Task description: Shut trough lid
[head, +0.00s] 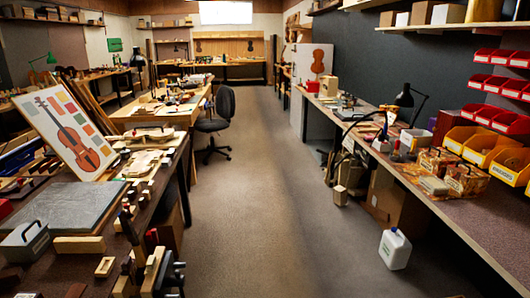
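No trough or lid can be made out for certain in the head view. A small grey metal box (25,242) with a handle on top stands at the near left, on the bench beside a grey slab (68,207); I cannot tell whether it is the trough or whether its top is open. Neither of my grippers is in view.
The left bench (97,258) carries wood blocks, clamps and a violin picture board (65,130). The right bench (462,212) holds yellow bins (482,145) and tools. A white jug (395,249) and an office chair (214,122) stand on the floor. The middle aisle (268,200) is clear.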

